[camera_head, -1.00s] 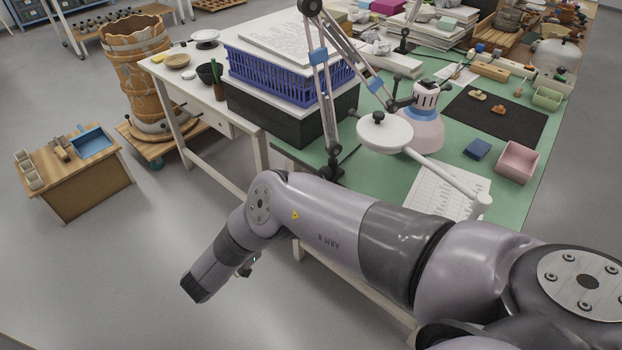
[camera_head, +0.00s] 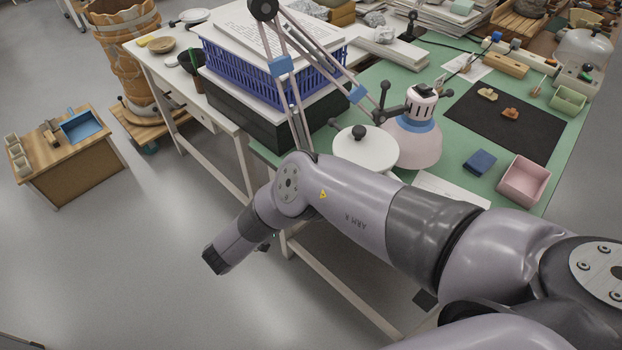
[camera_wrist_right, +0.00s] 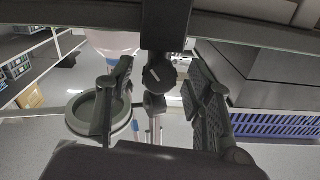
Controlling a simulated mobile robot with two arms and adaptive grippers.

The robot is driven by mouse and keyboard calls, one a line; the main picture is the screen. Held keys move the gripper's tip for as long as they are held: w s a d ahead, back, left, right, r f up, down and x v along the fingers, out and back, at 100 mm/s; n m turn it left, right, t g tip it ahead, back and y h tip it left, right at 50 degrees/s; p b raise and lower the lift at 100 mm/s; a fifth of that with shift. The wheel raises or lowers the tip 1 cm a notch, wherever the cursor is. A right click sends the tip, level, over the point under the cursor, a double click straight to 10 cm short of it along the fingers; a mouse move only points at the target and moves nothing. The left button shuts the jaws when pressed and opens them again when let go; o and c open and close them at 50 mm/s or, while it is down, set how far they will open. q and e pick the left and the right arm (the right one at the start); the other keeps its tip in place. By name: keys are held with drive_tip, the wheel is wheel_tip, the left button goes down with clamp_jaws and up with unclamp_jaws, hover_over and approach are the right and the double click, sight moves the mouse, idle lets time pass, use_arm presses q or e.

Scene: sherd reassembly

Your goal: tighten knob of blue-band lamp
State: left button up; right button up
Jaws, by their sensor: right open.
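The blue-band lamp (camera_head: 412,145) stands over the green table with a pale pink shade and a blue band around its neck. Its jointed arm carries blue sleeves, and its lower end is hidden behind my right arm. In the right wrist view a dark knob (camera_wrist_right: 158,73) with a white line sits between the open fingers of my right gripper (camera_wrist_right: 160,100). Clear gaps show on both sides, so neither finger appears to touch it. A pale pink shade (camera_wrist_right: 112,42) is behind, at upper left. In the head view my right gripper cannot be made out. My left gripper is not in view.
A white round disc (camera_head: 365,150) with a dark knob stands close to the shade. A blue crate (camera_head: 262,78) sits left of the lamp arm. A pink box (camera_head: 523,181) and a black mat (camera_head: 505,118) lie at right.

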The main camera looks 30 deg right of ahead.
drive_tip(key=shift+w+d, duration=0.1)
drive_tip(key=shift+a+r, duration=0.15)
drive_tip(key=shift+a, duration=0.1)
drive_tip(key=shift+c, duration=0.4)
drive_tip(key=shift+d, duration=0.1)
drive_tip(key=c, duration=1.1)
clamp_jaws()
